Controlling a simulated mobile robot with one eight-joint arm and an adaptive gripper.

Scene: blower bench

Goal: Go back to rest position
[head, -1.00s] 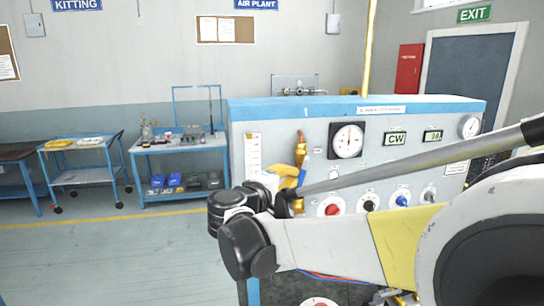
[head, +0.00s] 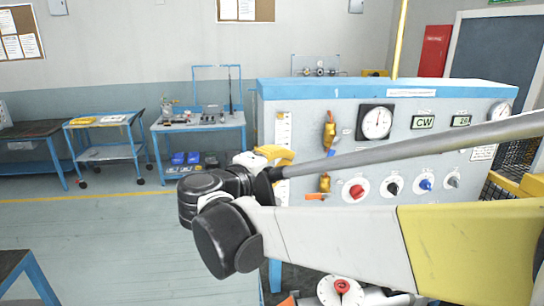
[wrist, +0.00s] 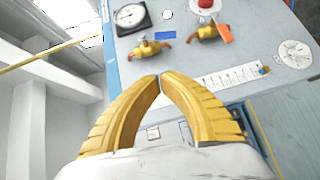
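My gripper (wrist: 160,77) has two yellow curved fingers. In the wrist view their tips meet, with nothing held between them. In the head view my gripper (head: 275,153) is small and partly hidden behind my wrist, in front of the left part of the blower bench's control panel (head: 300,180). It looks clear of the panel. In the wrist view the panel (wrist: 215,60) lies beyond the fingertips, tilted in the picture.
The panel carries a round gauge (head: 376,122), a CW display (head: 424,122), several knobs and yellow valves (head: 329,134). A blue worktable (head: 200,123) and a trolley (head: 105,120) stand at the back left. The floor (head: 110,235) at left is mostly open.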

